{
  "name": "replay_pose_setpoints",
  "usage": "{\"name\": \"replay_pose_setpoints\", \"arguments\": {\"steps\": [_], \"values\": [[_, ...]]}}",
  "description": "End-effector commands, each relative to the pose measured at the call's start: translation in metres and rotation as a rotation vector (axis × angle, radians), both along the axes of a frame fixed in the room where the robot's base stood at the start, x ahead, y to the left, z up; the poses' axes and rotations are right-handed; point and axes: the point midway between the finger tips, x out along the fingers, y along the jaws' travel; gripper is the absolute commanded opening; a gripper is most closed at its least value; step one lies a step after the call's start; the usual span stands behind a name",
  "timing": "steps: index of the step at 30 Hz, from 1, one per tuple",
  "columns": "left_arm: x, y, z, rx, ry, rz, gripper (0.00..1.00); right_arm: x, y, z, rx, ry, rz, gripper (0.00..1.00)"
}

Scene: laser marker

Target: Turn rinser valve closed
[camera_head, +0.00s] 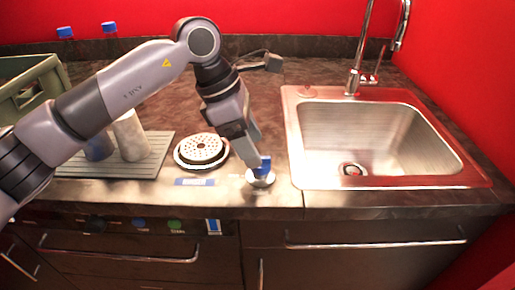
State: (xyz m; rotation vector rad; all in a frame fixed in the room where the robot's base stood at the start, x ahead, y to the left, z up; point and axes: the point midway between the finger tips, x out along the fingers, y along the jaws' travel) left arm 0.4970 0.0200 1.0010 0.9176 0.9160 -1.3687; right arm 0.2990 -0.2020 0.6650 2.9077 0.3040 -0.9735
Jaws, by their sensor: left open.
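The rinser (201,150) is a round metal disc with holes, set in the counter left of the sink. A blue valve handle (262,169) stands on a round silver base (260,181) near the counter's front edge, right of the rinser. My left gripper (259,160) points down at the handle from above, with its fingertips at or very near the blue part. It is open. Whether the fingers touch the handle cannot be told, since they partly cover it. My right gripper is not in view.
A steel sink (375,135) with a tall faucet (357,60) lies to the right. Cups stand on a grey ribbed mat (145,165) at the left, near a green crate (30,90). Blue-capped bottles (110,38) stand behind. A blue label (194,182) lies before the rinser.

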Motion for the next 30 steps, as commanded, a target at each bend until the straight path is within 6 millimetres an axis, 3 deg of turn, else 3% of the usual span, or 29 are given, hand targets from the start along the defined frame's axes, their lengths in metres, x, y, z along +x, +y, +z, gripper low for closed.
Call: {"name": "replay_pose_setpoints", "arguments": {"steps": [6, 17, 22, 30], "values": [[0.0, -0.011, -0.025, -0.002, 0.002, 0.0, 0.64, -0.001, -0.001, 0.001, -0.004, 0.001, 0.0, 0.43], [0.0, -0.013, -0.031, -0.002, -0.001, 0.0, 0.64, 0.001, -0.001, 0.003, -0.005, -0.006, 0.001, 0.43], [0.0, -0.013, -0.031, -0.002, 0.0, 0.0, 0.11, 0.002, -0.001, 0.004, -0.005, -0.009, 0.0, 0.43], [0.0, -0.013, -0.032, -0.002, -0.001, 0.017, 0.11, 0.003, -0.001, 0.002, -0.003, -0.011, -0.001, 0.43]]}}
